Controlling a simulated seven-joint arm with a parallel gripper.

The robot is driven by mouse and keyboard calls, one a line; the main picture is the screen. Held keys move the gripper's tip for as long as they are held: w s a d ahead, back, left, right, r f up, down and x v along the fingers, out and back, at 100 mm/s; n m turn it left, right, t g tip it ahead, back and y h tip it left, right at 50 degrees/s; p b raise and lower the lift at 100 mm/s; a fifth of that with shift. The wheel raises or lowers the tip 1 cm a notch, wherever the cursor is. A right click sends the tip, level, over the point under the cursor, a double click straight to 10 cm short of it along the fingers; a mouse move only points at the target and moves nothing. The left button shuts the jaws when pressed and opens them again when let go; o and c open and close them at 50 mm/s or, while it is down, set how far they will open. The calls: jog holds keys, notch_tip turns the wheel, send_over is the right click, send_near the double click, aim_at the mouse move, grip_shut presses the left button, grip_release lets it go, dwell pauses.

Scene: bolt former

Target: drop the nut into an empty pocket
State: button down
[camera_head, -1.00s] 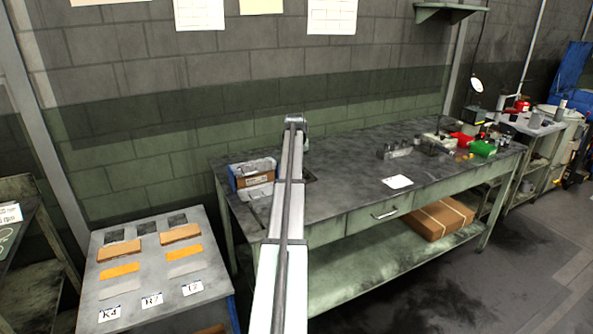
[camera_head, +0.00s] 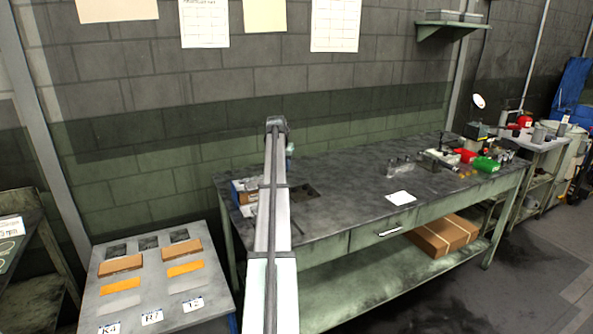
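My arm (camera_head: 268,220) reaches up from the bottom centre, over the left end of the workbench. My gripper is hidden behind the arm's far end, so its fingers and anything in them do not show. I cannot make out a nut. A dark square recess or tray (camera_head: 303,192) lies on the bench just right of the arm; its inside is too small to read. A blue-edged box (camera_head: 240,192) with grey and brown contents stands left of the arm, partly hidden by it.
The workbench (camera_head: 350,180) has a clear middle, with a white paper (camera_head: 401,198). A red bin (camera_head: 465,155), a green bin (camera_head: 486,164) and small tools crowd its right end. A lower grey stand (camera_head: 205,268) at left bears dark squares, orange and brown blocks, and labels.

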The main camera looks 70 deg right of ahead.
jog(key=w+a+r+m+g, duration=0.1)
jog(key=w+a+r+m, duration=0.3)
jog(key=w, duration=0.5)
jog(key=shift+w+f, duration=0.15)
jog(key=shift+f, duration=2.3)
jog(key=shift+f, duration=0.85)
jog(key=c, duration=0.9)
grip_release()
jog(key=shift+o, duration=0.2)
jog(key=shift+r, duration=0.15)
jog(key=v, duration=1.3)
jog(key=shift+w+a+r, duration=0.2)
jog(key=shift+w, duration=0.1)
